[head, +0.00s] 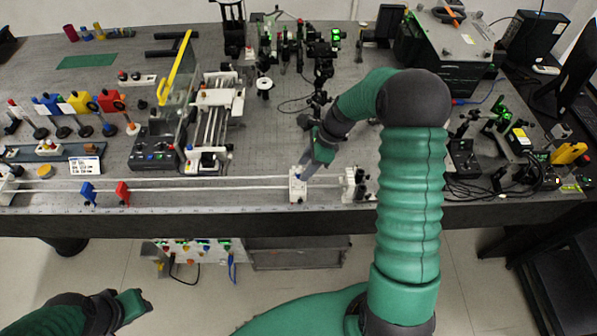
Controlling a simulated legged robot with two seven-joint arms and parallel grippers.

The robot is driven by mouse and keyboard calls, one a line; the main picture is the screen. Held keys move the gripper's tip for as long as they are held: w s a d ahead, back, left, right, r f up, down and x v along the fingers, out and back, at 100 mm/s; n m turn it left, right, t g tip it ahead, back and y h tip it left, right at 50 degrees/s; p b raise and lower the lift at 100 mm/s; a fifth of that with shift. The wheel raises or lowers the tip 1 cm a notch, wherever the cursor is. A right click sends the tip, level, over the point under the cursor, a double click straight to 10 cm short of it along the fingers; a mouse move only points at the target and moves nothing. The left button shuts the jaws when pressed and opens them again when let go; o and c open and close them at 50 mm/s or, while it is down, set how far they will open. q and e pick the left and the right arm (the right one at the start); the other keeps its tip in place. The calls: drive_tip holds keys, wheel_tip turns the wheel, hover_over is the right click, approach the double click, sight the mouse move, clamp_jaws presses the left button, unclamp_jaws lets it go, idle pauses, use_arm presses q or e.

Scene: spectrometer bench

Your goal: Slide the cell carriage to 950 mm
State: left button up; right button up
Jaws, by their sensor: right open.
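A white rail (215,189) with a scale strip runs along the front edge of the grey bench. A small white carriage (298,188), which looks like the cell carriage, sits on the rail right of its middle. The scale numbers are too small to read. My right gripper (305,168) is open and reaches down at the carriage from behind and above; I cannot tell whether it touches it. My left gripper (137,306) hangs low at the left, in front of the bench and away from the rail; its jaw opening is unclear.
A blue marker (88,193) and a red marker (122,193) stand at the rail's left part. A white and black end mount (352,185) stands just right of the carriage. The rail between the red marker and the carriage is clear. A framed apparatus (215,110) stands behind.

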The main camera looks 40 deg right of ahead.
sight(298, 182)
drive_tip(key=f, duration=0.2)
drive_tip(key=d+f, duration=0.1)
drive_tip(key=f, duration=0.1)
drive_tip(key=shift+w+f, duration=0.2)
drive_tip(key=shift+a+f, duration=0.1)
drive_tip(key=shift+s+a, duration=0.1)
drive_tip(key=shift+a, duration=0.2)
drive_tip(key=shift+a+r, duration=0.2)
drive_tip(key=shift+a, duration=0.55)
drive_tip(key=shift+c, duration=0.5)
drive_tip(key=shift+a, duration=0.15)
drive_tip(key=shift+c, duration=1.2)
drive_tip(key=shift+w, duration=0.2)
drive_tip(key=shift+c, duration=1.3)
drive_tip(key=shift+d, duration=0.2)
drive_tip(key=shift+c, duration=1.1)
drive_tip(key=shift+d+f, duration=0.1)
drive_tip(key=shift+d, duration=0.15)
clamp_jaws()
drive_tip(key=shift+s+d, duration=0.25)
drive_tip(key=shift+d, duration=0.1)
use_arm(q)
drive_tip(key=shift+s+d+r, duration=0.35)
drive_tip(key=shift+d+r, duration=0.25)
drive_tip(key=shift+d, duration=0.2)
drive_tip(key=shift+a, duration=0.15)
use_arm(e)
drive_tip(key=shift+w+a, duration=0.1)
drive_tip(key=shift+a, duration=0.2)
